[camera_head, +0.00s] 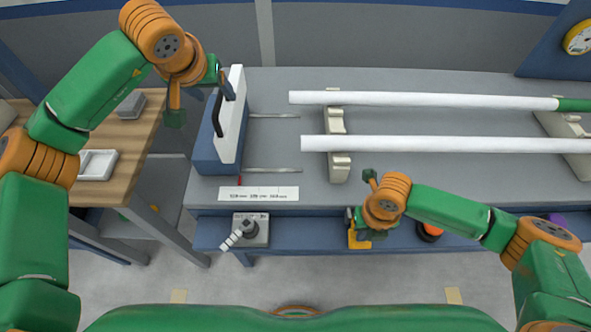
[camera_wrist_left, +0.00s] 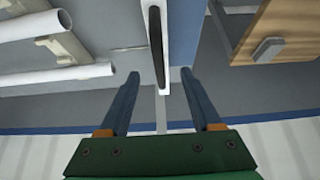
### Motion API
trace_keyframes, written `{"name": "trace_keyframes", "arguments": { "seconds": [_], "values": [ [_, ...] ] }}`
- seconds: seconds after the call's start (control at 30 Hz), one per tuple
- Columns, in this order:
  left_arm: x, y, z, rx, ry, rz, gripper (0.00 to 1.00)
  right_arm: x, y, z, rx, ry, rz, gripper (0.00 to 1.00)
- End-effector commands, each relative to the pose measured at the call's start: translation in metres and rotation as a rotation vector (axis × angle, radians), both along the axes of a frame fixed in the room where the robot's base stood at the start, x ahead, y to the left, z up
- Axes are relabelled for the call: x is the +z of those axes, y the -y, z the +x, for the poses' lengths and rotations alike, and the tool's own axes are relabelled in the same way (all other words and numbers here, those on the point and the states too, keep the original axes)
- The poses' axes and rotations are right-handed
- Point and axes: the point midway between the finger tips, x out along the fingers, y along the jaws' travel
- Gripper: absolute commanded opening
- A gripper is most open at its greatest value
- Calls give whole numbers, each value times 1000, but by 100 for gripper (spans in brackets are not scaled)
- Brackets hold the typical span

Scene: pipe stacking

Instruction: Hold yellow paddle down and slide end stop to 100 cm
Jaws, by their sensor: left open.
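The end stop is a blue block (camera_head: 207,148) with a white plate (camera_head: 232,125) and a black handle (camera_head: 217,112), at the left end of the grey bench. My left gripper (camera_head: 226,88) is open at the far end of the handle. In the left wrist view, my left gripper (camera_wrist_left: 160,75) has its blue fingers spread on either side of the white plate and black handle (camera_wrist_left: 156,45). The yellow paddle (camera_head: 358,238) is on the bench's front ledge. My right gripper (camera_head: 358,222) is right over it; its fingers are mostly hidden, and contact is unclear.
A white scale strip (camera_head: 258,194) lies at the front, with a red pointer (camera_head: 240,181) near it. Two white pipes (camera_head: 430,100) rest on beige supports (camera_head: 338,150). A grey lever box (camera_head: 250,230) and an orange button (camera_head: 431,231) are on the ledge. A wooden table (camera_head: 135,150) stands left.

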Motion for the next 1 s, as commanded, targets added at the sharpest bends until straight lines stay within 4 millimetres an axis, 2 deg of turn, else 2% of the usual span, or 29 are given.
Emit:
{"name": "trace_keyframes", "arguments": {
  "seconds": [0.33, 0.8, 1.0],
  "values": [
    [-2, 0, 1, 0, -1, 0, 65, -2, 0, -1, 0, -2, 0, 0],
    [-34, 1, 21, 0, -1, 0, 65, -3, 0, -1, 0, -2, 0, 0],
    [-37, 1, 23, -1, 0, 1, 65, -3, 0, -1, 0, -2, 0, 0]
  ]
}}
